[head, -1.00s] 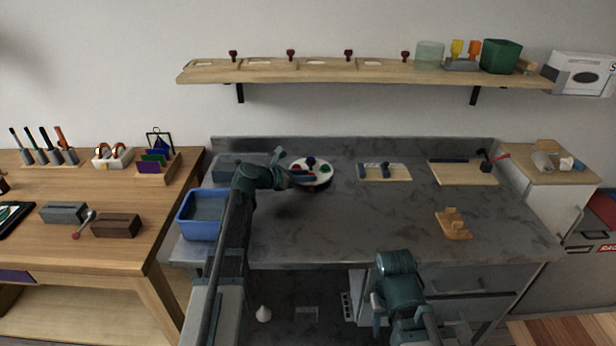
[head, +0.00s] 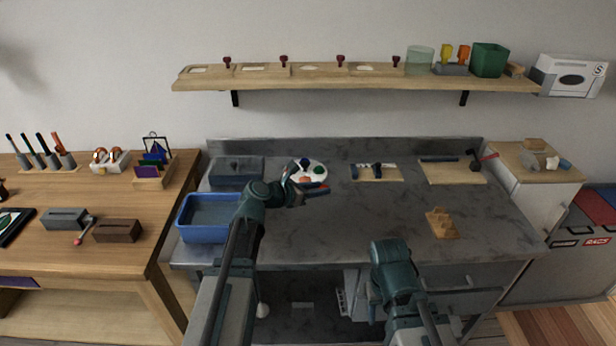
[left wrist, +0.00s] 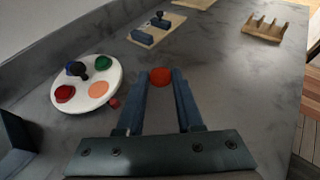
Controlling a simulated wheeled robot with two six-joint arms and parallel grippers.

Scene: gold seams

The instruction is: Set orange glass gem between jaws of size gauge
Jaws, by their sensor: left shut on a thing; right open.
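In the head view my left gripper (head: 320,190) is above the grey counter, in front and to the right of the white round dish (head: 322,171). Two pieces could be the size gauge, and I cannot tell which: a pale board with dark blue blocks (head: 376,172) at the back, or a wooden stand with upright prongs (head: 442,224) at the right. My right gripper is hidden; only its arm shows at the front.
The white dish also shows in the left wrist view (left wrist: 87,104) with red, green, blue and pale orange spots or pieces. A blue bin (head: 204,234) stands at the counter's left edge. A board with a hammer (head: 452,172) lies at the back right. The counter's middle is clear.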

